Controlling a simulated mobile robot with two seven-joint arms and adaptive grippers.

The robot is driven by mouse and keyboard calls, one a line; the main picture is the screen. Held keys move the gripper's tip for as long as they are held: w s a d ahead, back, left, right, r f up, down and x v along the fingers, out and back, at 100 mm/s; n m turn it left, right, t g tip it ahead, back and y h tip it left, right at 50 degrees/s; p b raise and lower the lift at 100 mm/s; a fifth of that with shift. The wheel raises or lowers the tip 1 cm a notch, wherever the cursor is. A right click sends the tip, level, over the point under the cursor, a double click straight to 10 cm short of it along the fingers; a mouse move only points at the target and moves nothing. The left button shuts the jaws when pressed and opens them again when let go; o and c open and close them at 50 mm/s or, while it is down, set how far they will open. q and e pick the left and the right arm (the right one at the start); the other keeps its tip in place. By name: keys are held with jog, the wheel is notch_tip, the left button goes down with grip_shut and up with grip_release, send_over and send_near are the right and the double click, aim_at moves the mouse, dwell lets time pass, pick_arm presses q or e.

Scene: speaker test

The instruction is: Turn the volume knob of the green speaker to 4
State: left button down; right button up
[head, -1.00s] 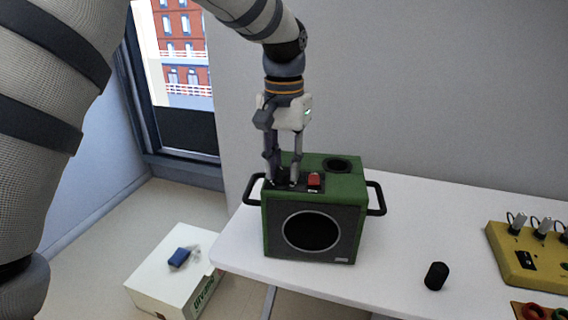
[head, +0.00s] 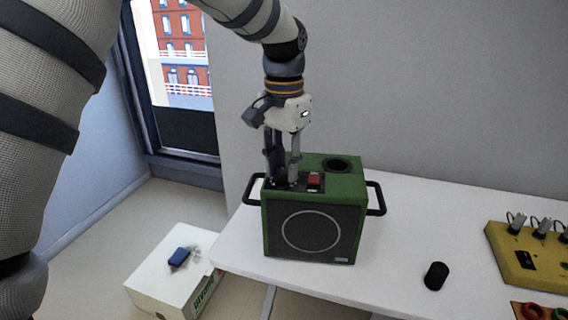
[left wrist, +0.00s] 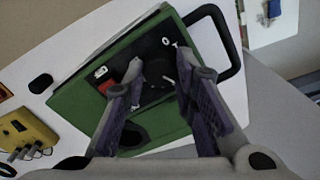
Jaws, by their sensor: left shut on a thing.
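The green speaker (head: 357,190) stands upright on the white table, with a dark round grille on its front and black handles at both sides. Its dark top panel shows in the left wrist view, where the speaker (left wrist: 75,103) lies below the fingers. My left gripper (head: 281,183) points down at the left part of this panel, its fingers shut around the dark volume knob (left wrist: 160,69). The fingers largely hide the knob in the head view. I cannot read its setting. A red switch (head: 314,180) sits on the panel to the right of the fingers. My right gripper is not in view.
A black cylinder (head: 436,276) stands on the table (head: 395,240) right of the speaker. A yellow box (head: 522,268) with metal connectors is at the far right. A white box (head: 160,283) with a blue object on it is on the floor at left.

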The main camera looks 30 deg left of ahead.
aim_at(284, 170)
pick_arm(q)
jog(key=c, duration=1.3)
grip_release()
notch_tip(284, 170, up, 12)
jog(key=shift+f, duration=0.1)
